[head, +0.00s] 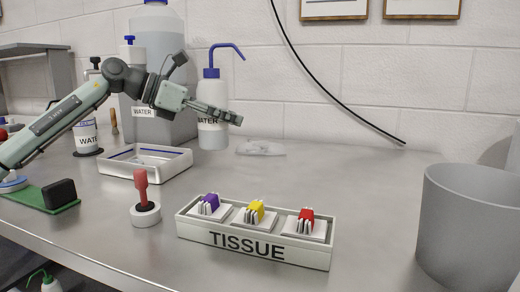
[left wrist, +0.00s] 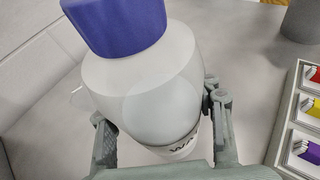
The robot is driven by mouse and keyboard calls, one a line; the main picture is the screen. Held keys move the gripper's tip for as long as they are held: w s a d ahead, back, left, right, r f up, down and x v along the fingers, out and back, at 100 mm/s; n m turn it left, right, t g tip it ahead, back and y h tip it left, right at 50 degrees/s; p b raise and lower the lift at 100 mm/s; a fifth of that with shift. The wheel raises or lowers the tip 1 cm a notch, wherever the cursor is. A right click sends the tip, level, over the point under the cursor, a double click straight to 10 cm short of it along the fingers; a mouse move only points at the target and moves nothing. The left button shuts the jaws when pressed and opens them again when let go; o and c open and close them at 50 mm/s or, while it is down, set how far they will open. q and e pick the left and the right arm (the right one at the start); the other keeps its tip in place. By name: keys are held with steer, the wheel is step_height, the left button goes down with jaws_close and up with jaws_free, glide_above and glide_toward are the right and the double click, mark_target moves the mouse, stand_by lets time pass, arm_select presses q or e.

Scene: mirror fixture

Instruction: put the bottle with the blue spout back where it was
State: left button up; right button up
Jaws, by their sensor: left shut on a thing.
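The white bottle with the blue spout (head: 212,135) stands upright towards the back of the table, right of a large water container. Its blue cap and bent spout rise above my left gripper (head: 222,114). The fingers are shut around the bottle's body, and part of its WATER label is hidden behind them. In the left wrist view the bottle (left wrist: 150,85) sits between the two fingers (left wrist: 163,125), with its blue cap towards the camera. I cannot tell whether its base touches the table. My right gripper is not in view.
A white tray with a blue line (head: 178,171) lies front left of the bottle. A clear flat item (head: 262,149) lies to its right. The TISSUE rack (head: 255,250), a red-handled stamp (head: 143,195) and a grey bin (head: 468,230) are nearer. The table between rack and bin is clear.

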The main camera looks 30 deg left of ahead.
arm_select(q)
steer(key=w+d+f, duration=0.1)
steer(key=d+f, duration=0.1)
steer(key=w+d+f+p, duration=0.1)
steer(key=w+d+f, duration=0.1)
steer(key=f, duration=0.1)
steer(key=w+d+f, duration=0.1)
steer(key=d+f, duration=0.1)
steer(key=f, duration=0.1)
steer(key=shift+w+f+p, duration=0.15)
steer(key=shift+w+p, duration=0.1)
steer(key=shift+p, duration=0.15)
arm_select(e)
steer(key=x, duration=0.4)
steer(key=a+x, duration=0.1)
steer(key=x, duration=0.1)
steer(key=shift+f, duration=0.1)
arm_select(q)
steer(key=shift+o, duration=1.2)
steer(key=shift+f, duration=0.1)
steer(key=o, duration=0.5)
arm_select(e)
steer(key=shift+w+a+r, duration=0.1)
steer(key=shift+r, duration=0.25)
